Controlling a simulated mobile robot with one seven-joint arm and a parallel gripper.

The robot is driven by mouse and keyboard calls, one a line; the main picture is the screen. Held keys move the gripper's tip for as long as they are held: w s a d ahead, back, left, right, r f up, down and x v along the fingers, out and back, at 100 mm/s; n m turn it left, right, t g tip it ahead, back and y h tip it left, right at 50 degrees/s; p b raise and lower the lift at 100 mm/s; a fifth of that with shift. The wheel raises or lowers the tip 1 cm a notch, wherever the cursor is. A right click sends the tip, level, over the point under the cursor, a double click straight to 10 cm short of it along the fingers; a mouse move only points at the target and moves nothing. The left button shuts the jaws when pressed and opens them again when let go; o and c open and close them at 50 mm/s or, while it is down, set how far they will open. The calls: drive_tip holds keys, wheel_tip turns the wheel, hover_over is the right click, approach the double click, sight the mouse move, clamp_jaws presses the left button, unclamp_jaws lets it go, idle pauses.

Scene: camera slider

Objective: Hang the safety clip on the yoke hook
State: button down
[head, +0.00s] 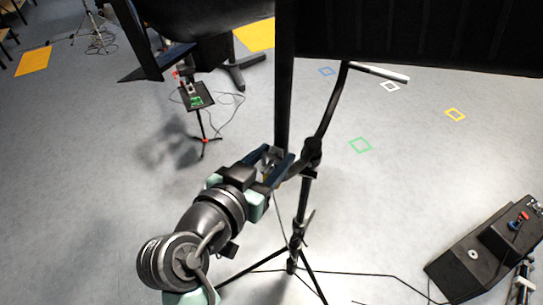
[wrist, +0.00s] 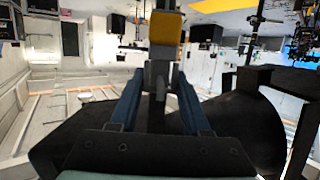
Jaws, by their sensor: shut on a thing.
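My gripper (head: 278,155) has blue fingers and reaches up from the lower left to beside a black post in the head view. In the wrist view my gripper (wrist: 159,78) is shut on a small grey metallic piece, which I take to be the safety clip (wrist: 160,92). The clip also shows as a small grey shape in the head view (head: 268,165). A yellow block (wrist: 166,28) on a grey upright stands beyond the fingertips in the wrist view; I cannot tell what it belongs to. I cannot make out the yoke hook for certain.
A black boom stand (head: 305,185) stands close right of my gripper. The tall black post (head: 285,80) rises just behind the fingers. A small tripod table (head: 197,97) is farther left. A black floor box (head: 480,255) sits lower right. Open grey floor lies between.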

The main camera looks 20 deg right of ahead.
drive_tip(key=shift+c, duration=1.4)
unclamp_jaws()
drive_tip(key=shift+a, duration=0.1)
drive_tip(key=b+v, duration=0.4)
drive_tip(key=v, duration=0.9)
